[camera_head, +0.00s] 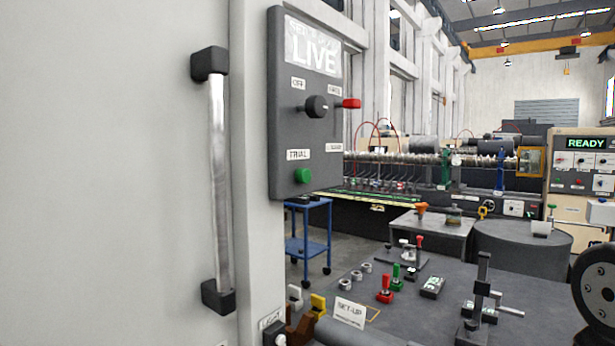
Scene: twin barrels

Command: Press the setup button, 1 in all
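No button that I can read as "setup" shows clearly. A grey control panel (305,105) hangs to the right of a white door, with a "LIVE" display (314,50) at its top. A black knob (316,106) and a red knob (351,104) stick out at its middle. A green button (303,176) sits under a "TRIAL" label. A white "SET-UP" card (350,312) stands on the dark bench at the bottom. My gripper is not in view.
The door has a metal handle (221,180). The dark bench (440,310) holds red and green clamps (385,290), several metal rings and a small press (481,300). A blue cart (308,240), a long machine and a "READY" console (580,170) stand beyond.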

